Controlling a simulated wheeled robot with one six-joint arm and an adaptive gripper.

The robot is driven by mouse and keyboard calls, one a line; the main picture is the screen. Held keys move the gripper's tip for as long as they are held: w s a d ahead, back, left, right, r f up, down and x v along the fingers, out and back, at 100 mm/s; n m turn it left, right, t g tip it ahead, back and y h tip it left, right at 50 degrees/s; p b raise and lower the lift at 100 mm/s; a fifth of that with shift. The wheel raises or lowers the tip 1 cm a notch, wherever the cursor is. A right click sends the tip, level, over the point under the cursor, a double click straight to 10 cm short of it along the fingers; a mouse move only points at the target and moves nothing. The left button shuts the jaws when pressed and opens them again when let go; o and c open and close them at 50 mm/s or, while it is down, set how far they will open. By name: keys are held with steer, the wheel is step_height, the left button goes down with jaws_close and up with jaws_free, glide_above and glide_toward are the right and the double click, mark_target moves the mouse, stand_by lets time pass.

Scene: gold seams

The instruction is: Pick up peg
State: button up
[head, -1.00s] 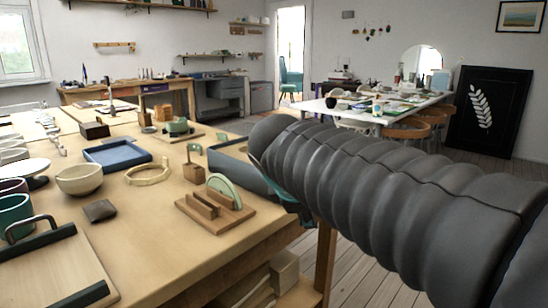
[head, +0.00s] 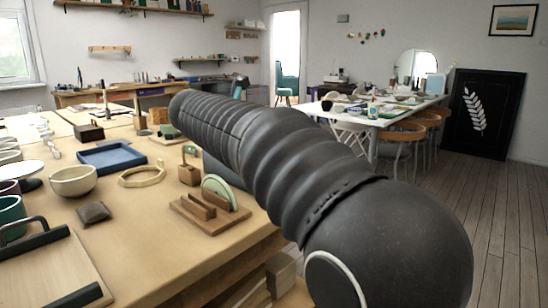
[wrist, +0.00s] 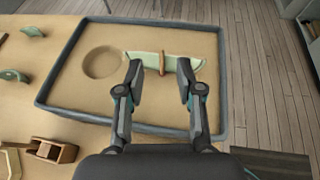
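The peg (wrist: 162,62) is a small reddish-brown piece across the middle of a pale green shard (wrist: 142,57). The shard lies or stands in the sand of a grey-rimmed tray (wrist: 74,115); which of the two I cannot tell. My gripper (wrist: 159,67) is open and empty in the wrist view. Its two fingertips are apart, one to each side of the peg in the picture, nearer the camera and overlapping the shard's lower edge. The height left between fingers and peg is unclear. In the head view my arm hides my gripper, the peg and most of the tray.
A wooden rack with a green piece (head: 211,209), a blue tray (head: 111,157), a cream bowl (head: 73,180) and a ring (head: 142,174) stand on the bench (head: 140,240). A round hollow (wrist: 103,62) is left of the shard. Floor (wrist: 262,80) lies beyond the tray's right side.

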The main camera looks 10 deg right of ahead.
steer(key=shift+f+x, duration=0.2)
steer(key=shift+x, duration=3.6)
steer(key=shift+s, duration=0.2)
jaws_close()
